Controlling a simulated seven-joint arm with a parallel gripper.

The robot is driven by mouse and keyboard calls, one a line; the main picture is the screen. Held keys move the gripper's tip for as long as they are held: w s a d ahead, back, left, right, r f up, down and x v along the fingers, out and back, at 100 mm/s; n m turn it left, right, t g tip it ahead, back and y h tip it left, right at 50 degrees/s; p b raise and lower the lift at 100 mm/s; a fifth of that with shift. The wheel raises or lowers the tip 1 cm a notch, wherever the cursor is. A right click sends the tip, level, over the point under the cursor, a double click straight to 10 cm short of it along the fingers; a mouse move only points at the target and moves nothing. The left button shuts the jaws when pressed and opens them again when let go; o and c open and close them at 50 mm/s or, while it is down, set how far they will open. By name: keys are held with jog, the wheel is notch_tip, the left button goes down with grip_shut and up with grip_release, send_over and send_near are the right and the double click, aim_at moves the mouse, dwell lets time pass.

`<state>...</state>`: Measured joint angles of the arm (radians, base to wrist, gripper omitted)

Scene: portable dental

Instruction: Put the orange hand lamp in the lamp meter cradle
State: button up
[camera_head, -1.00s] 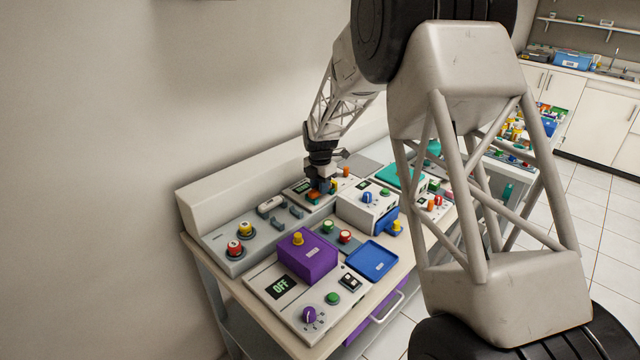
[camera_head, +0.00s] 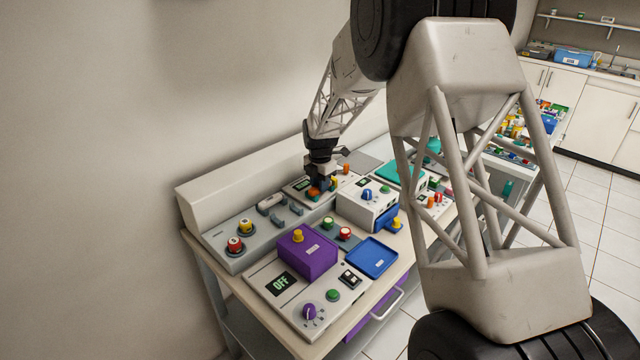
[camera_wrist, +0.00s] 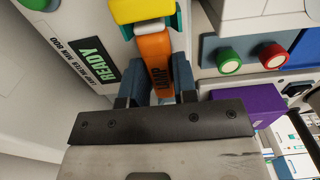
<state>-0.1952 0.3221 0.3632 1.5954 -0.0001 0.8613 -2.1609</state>
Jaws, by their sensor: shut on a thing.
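The orange hand lamp (camera_wrist: 155,62), marked LAMP and with a yellow end (camera_wrist: 142,9), is held between the two fingers of my gripper (camera_wrist: 155,90) in the wrist view. The lamp meter (camera_wrist: 60,65), a pale panel whose display reads READY (camera_wrist: 92,68), lies just left of the lamp. A teal bracket (camera_wrist: 179,22), seemingly the cradle, shows beside the lamp near its yellow end; I cannot tell whether the lamp rests in it. In the head view my gripper (camera_head: 320,183) is low over the meter (camera_head: 302,185), with the orange lamp (camera_head: 314,192) partly hidden.
A white box with a blue knob (camera_head: 367,204) stands right of my gripper. A purple box (camera_head: 307,254), a blue tray (camera_head: 371,258) and a grey panel with red and yellow knobs (camera_head: 229,252) are nearer. A wall ledge (camera_head: 240,178) runs behind.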

jog(key=o, duration=1)
jog(key=shift+r, duration=3.95)
